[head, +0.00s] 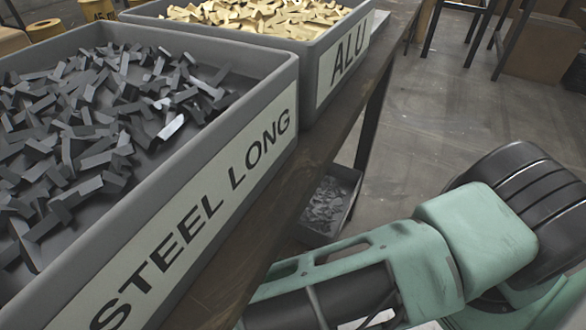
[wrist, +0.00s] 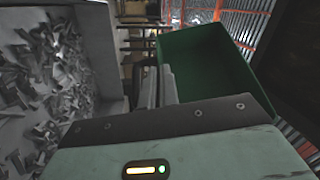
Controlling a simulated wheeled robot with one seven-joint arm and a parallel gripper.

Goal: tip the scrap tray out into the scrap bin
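A grey tray of dark scrap pieces (head: 350,177) shows low beside the table in the head view, partly hidden by the table edge. In the wrist view a grey tray wall (wrist: 100,45) with loose metal scrap fills the left side, close to my gripper. My gripper (wrist: 158,86) shows there with its grey fingers close together, to the right of that wall. I cannot tell whether they grip the tray's rim. A dark green open bin (wrist: 205,65) stands beyond the fingers and looks empty. The head view does not show my gripper.
A wooden table (head: 345,130) carries a grey bin labelled STEEL LONG (head: 200,225) with dark strips and one labelled ALU (head: 345,65) with pale gold pieces. Open concrete floor (head: 450,120) lies to the right. Dark stand legs (head: 430,28) and brown boxes (head: 540,55) are at the back.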

